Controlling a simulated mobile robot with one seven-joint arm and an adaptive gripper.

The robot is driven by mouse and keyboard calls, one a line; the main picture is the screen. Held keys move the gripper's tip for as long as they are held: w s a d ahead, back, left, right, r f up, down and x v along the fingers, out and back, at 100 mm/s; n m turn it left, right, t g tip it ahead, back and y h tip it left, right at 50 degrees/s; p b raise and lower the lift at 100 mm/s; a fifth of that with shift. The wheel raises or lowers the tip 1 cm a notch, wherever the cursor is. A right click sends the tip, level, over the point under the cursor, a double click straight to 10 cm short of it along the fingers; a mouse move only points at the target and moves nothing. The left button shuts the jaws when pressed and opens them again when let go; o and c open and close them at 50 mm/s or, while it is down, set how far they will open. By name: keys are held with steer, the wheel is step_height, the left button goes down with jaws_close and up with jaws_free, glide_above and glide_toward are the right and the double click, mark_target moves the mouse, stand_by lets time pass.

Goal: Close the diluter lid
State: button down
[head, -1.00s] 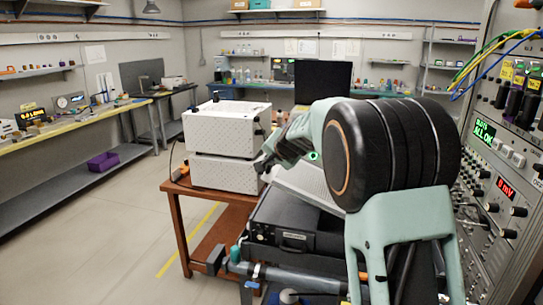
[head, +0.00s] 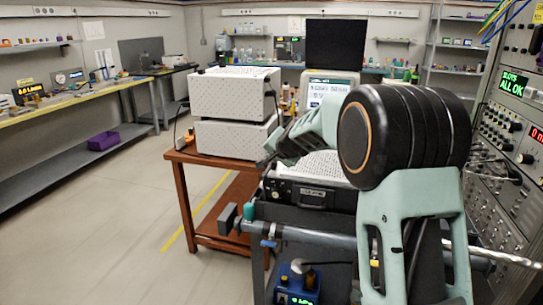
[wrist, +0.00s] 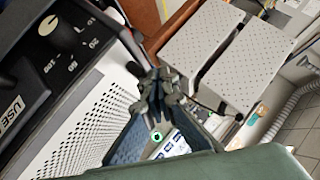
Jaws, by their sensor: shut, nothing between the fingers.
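My gripper (wrist: 155,85) is shut and empty in the wrist view, its dark fingertips together mid-frame. In the head view my arm's wrist covers most of it. A black case (head: 312,196) with a white perforated surface (head: 322,165) stands just below and beyond my wrist. A perforated white panel (wrist: 88,138) beside a dial face shows left of the fingers in the wrist view. I cannot tell for certain which part is the diluter lid, nor whether my fingertips touch anything.
Two stacked white boxes (head: 236,98) stand on a wooden cart (head: 184,185) to the left. An instrument rack (head: 508,150) is close on the right. A metal tube (head: 320,238) crosses in front of the case. The floor (head: 100,230) at left is clear.

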steer(key=shift+s+f, duration=0.1)
steer(key=shift+f, duration=0.45)
